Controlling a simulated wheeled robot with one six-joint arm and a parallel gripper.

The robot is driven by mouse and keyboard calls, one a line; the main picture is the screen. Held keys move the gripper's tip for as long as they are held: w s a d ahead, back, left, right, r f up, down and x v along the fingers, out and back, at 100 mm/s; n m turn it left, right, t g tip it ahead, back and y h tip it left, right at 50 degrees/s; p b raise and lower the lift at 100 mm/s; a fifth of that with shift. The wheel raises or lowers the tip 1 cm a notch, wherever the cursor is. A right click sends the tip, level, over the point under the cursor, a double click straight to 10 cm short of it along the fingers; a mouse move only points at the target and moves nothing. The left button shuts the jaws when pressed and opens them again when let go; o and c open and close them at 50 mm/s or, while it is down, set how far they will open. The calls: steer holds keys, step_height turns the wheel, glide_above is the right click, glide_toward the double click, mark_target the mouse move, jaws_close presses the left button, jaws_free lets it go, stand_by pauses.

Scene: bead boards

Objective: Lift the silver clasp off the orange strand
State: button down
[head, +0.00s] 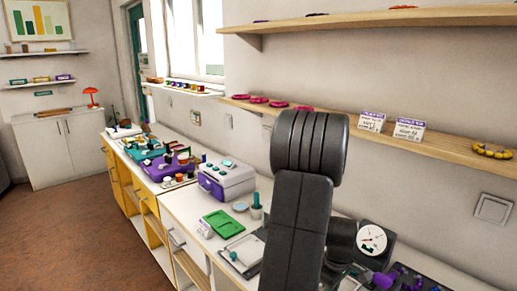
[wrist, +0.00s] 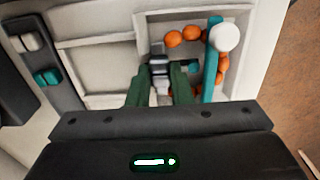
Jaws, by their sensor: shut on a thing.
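In the wrist view my gripper (wrist: 161,80) has two green fingers pointing into a pale tray compartment. They are shut on a small silver-grey piece, the silver clasp (wrist: 160,70), with dark parts around it. The orange strand (wrist: 190,33) of round beads curves in the same compartment, above and to the right of the fingers. A teal rod (wrist: 211,65) with a white ball (wrist: 226,38) lies across or over the strand and hides part of it. I cannot tell whether the clasp still touches the strand. In the head view my arm hides the gripper.
The pale tray (wrist: 95,43) has walled compartments; those on the left look empty. A dark holder (wrist: 40,60) with white and teal pieces stands at its left. In the head view, a green tray (head: 223,223), a purple-and-grey box (head: 228,180) and a gauge (head: 371,239) crowd the counter.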

steer(key=shift+r, duration=0.2)
stand_by(0.4)
steer(key=shift+r+p, duration=1.85)
steer(key=shift+r, duration=0.6)
